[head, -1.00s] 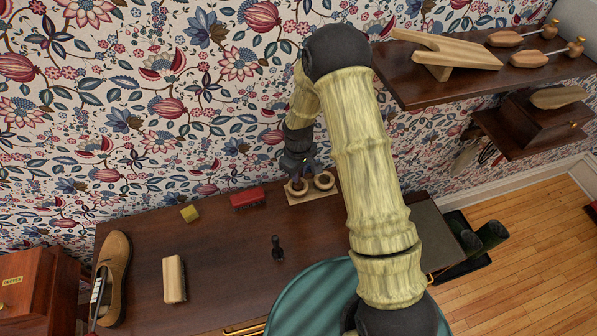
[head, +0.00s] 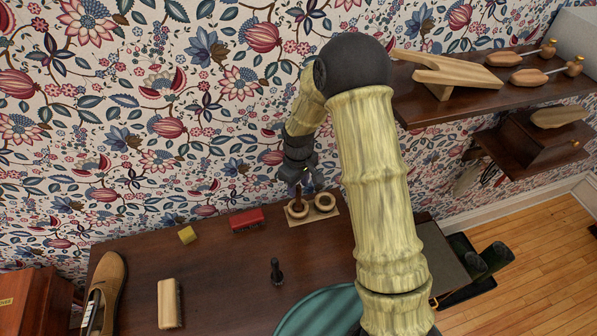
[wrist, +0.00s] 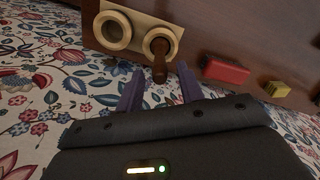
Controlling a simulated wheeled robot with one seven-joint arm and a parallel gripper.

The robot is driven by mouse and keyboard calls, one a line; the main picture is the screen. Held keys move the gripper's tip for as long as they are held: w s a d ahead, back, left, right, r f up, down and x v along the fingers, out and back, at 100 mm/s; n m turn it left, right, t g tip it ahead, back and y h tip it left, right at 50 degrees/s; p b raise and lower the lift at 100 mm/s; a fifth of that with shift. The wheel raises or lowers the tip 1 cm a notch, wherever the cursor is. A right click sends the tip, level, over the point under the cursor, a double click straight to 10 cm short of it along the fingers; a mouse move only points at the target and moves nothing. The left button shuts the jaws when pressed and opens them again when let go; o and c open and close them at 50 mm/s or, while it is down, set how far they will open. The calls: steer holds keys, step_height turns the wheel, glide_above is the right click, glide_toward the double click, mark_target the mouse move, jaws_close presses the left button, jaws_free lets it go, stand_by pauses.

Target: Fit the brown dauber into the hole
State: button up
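The brown dauber (wrist: 159,68) stands in one of two round holes of a pale wooden holder (wrist: 91,27), its handle sticking up toward my gripper. In the head view the dauber (head: 298,195) shows just under my gripper (head: 300,190), in the left hole of the holder (head: 332,216). The other hole is empty. In the wrist view my gripper (wrist: 160,72) is open, its two purple fingers apart with a gap on both sides of the dauber's handle. How deep the dauber sits is hard to tell.
A red box (head: 246,219) and a yellow block (head: 187,235) lie left of the holder. A black dauber (head: 276,272) stands nearer the front. A brush (head: 168,304) and a brown shoe (head: 106,287) are at the left. The patterned wall is close behind; shelves are at the right.

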step_height(320, 180, up, 7)
steer(key=shift+r+b, duration=0.15)
steer(key=shift+b, duration=0.9)
steer(key=shift+w, duration=0.1)
steer(key=shift+s, duration=0.25)
steer(key=s+d+r+m+t, duration=0.1)
steer(key=s+d+r+m, duration=0.2)
steer(key=s, duration=0.5)
steer(key=s+d+r+m+t, duration=0.1)
steer(key=s+d+r+m, duration=0.1)
steer(key=s+d+m, duration=0.3)
steer(key=s+d, duration=0.2)
steer(key=s, duration=0.2)
steer(key=shift+d+r+m+t, duration=0.25)
steer(key=shift+r+m+t, duration=0.05)
steer(key=shift+r, duration=0.1)
steer(key=shift+w, duration=0.1)
